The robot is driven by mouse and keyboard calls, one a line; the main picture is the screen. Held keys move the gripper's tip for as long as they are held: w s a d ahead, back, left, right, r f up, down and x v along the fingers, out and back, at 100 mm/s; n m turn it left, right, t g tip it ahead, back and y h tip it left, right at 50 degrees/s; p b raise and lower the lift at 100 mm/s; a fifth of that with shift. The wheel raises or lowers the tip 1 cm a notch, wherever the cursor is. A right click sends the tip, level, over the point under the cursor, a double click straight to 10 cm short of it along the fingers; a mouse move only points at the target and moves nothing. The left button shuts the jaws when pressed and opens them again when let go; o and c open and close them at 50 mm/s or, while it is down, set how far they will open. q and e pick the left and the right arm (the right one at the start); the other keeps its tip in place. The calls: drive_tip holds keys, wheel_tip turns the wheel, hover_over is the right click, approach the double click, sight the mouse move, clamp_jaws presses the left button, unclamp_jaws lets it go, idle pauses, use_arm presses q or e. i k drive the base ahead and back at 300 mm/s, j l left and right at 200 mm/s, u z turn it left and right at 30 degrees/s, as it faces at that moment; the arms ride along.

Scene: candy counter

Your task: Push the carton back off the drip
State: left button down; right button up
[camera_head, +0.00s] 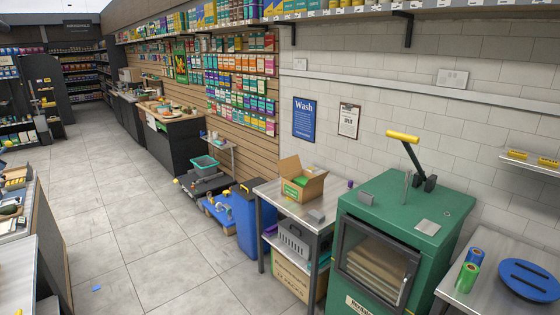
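An open brown cardboard carton (313,187) stands on the steel table (268,190) against the tiled wall, with its flaps up and green and yellow items inside. I cannot make out any drip on or above the table. A second, larger carton (291,281) sits low under the table, below a grey crate (293,240). Neither of my grippers is in view.
A green machine (393,208) with a glass door and a yellow-handled lever (403,137) stands right of the table. A blue bin (249,222) is left of it. The tiled floor (150,255) is mostly clear, with a small blue scrap (96,288). A counter edges the left.

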sight(292, 184)
drive_tip(key=i+j, duration=0.2)
drive_tip(key=i, duration=0.4)
drive_tip(key=i+j+u, duration=0.1)
drive_tip(key=i, duration=0.5)
drive_tip(key=j, duration=0.1)
